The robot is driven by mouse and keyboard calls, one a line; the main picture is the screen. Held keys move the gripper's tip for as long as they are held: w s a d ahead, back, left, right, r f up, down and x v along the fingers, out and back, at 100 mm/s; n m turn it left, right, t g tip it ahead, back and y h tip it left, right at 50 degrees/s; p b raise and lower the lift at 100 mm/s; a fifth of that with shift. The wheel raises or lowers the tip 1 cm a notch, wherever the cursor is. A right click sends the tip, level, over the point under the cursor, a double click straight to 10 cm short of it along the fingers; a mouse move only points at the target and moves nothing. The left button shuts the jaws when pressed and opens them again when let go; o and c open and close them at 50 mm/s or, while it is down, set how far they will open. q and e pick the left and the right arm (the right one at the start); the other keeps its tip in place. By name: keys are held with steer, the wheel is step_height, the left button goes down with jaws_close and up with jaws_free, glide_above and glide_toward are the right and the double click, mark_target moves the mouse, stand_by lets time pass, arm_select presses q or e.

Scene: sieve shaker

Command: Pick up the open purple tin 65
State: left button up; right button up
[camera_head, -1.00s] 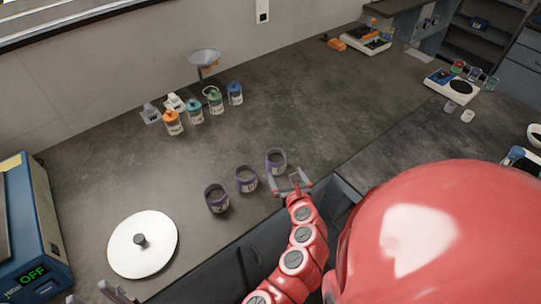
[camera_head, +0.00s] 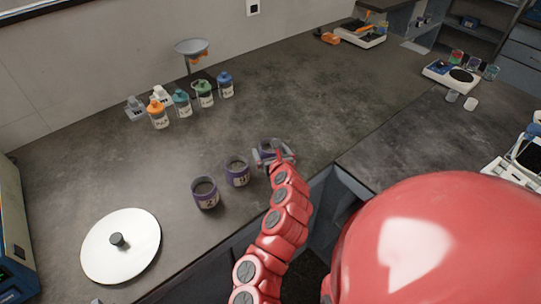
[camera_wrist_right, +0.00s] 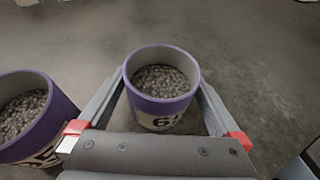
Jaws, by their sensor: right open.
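Three open purple tins stand in a row on the dark worktop. The rightmost tin (camera_head: 267,146), partly hidden by my right gripper in the head view, is full of grey grains in the right wrist view (camera_wrist_right: 161,100). Its label starts with 6; the second digit is partly cut off. My right gripper (camera_head: 268,155) is open, with its fingers on either side of this tin and gaps visible beside it. The middle tin (camera_head: 237,177) also shows at the left of the wrist view (camera_wrist_right: 35,120). The left tin (camera_head: 205,197) stands farther off. Only a possible tip of my left gripper shows at the bottom edge.
Several capped bottles (camera_head: 182,106) and a funnel stand (camera_head: 191,47) are near the wall. A scale (camera_head: 461,76) is on the right-hand counter. The worktop behind the tins is clear.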

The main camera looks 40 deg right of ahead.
steer(key=shift+x, duration=1.4)
steer(key=shift+f, duration=0.1)
steer(key=c, duration=1.3)
steer(key=shift+c, duration=0.2)
